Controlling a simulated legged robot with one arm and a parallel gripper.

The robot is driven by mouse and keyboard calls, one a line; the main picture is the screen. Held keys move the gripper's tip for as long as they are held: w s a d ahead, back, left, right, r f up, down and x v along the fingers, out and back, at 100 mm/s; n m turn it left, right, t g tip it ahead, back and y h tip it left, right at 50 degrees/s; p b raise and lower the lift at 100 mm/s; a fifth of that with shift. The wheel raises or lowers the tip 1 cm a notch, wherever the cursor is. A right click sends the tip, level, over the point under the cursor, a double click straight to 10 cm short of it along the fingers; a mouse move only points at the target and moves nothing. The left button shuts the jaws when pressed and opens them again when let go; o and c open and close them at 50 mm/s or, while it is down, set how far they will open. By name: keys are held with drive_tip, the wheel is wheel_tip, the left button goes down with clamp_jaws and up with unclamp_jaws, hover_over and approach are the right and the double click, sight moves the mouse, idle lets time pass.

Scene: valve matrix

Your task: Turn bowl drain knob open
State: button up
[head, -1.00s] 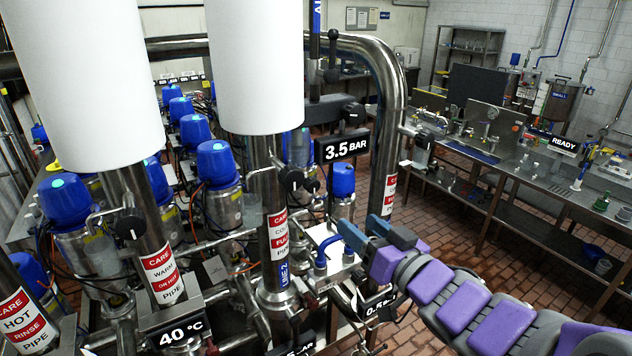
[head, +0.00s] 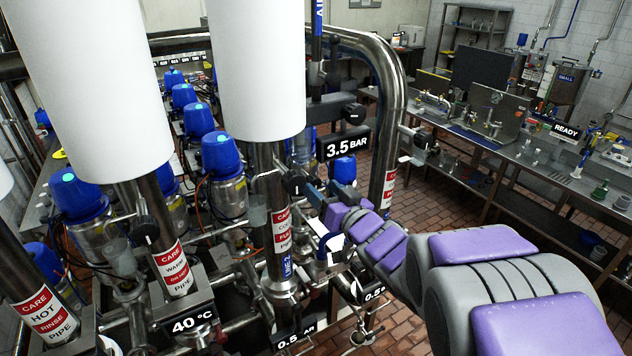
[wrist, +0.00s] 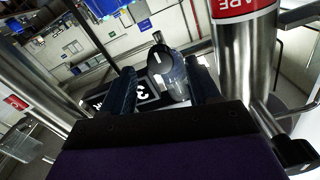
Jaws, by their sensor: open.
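My gripper (head: 328,192) is open in the head view, its fingers reaching in beside the middle steel pipe, just right of a round black knob (head: 296,185). In the wrist view, a dark round knob with a white mark (wrist: 163,72) stands ahead between the two open fingers (wrist: 165,88). It looks apart from both fingers. I cannot tell whether it is the same knob as in the head view. No readable label names a bowl drain knob.
The 3.5 BAR display (head: 346,145) hangs just above my gripper. The middle pipe carries a red and white CARE label (head: 283,228). Another black knob (head: 145,230) is on the left pipe. Blue-capped valves (head: 221,155) stand behind. A bench (head: 540,165) lies far right.

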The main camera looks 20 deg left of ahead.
sight(316, 184)
drive_tip(key=shift+x, duration=1.8)
drive_tip(key=c, duration=1)
